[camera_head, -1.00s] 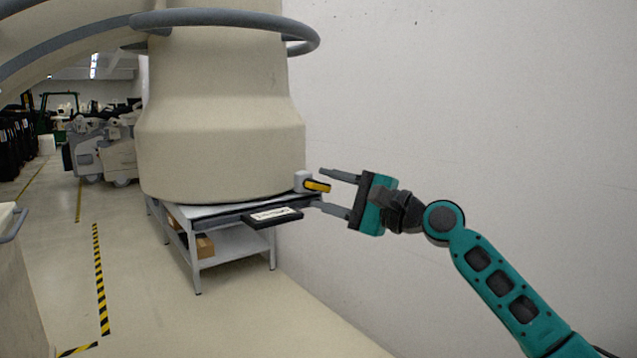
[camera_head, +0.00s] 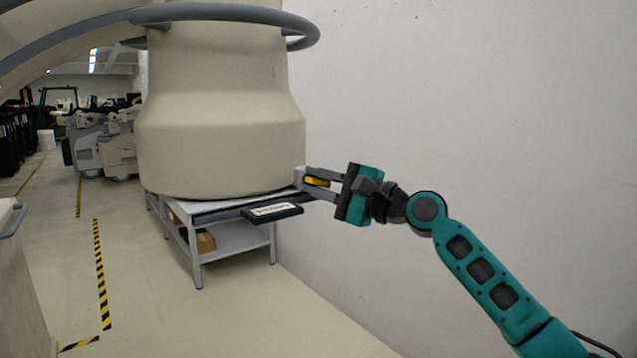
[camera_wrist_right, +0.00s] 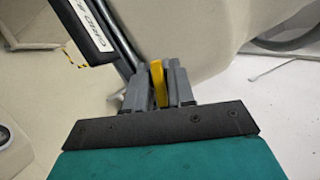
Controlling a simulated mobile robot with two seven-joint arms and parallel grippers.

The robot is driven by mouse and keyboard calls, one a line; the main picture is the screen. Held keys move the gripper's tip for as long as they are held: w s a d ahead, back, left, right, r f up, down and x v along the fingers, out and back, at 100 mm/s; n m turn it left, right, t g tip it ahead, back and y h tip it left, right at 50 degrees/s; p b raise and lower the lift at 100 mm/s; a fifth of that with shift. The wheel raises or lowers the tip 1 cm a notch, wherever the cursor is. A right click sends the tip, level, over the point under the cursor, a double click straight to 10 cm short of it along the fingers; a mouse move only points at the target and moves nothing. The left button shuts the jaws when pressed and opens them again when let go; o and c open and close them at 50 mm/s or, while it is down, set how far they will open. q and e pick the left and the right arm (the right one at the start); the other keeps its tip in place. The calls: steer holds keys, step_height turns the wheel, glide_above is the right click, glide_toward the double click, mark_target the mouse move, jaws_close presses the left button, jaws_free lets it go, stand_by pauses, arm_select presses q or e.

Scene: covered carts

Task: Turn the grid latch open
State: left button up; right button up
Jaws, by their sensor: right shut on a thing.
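The grid latch is a yellow handle (camera_head: 317,182) on a small grey housing (camera_head: 299,176) at the right end of the cart top, beside the big beige cover. My right gripper (camera_head: 314,181) is shut on the yellow handle, with one finger above it and one below in the head view. In the right wrist view the yellow handle (camera_wrist_right: 157,82) stands between the two grey fingers. A black label plate (camera_wrist_right: 93,24) beginning with "GRID" shows at the upper left there, and the plate (camera_head: 272,212) hangs at the cart's front edge in the head view. My left gripper is not in view.
The beige cover (camera_head: 220,130) fills the cart top, with a grey ring (camera_head: 225,13) around its upper part. A white wall (camera_head: 470,110) stands close on the right. A brown box sits on the lower shelf (camera_head: 238,242). The floor in front is clear.

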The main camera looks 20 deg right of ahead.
jaws_close()
steer(key=shift+r+n+g+p, duration=0.2)
steer(key=shift+n+g+p, duration=0.2)
steer(key=shift+n+p, duration=0.6)
steer(key=shift+n+h, duration=0.3)
steer(key=shift+n, duration=0.3)
steer(key=shift+f+n+p, duration=0.2)
steer(key=shift+n+p, duration=0.2)
steer(key=shift+p, duration=0.05)
steer(key=shift+g, duration=0.3)
steer(key=o, duration=0.8)
jaws_free()
steer(key=shift+o, duration=0.2)
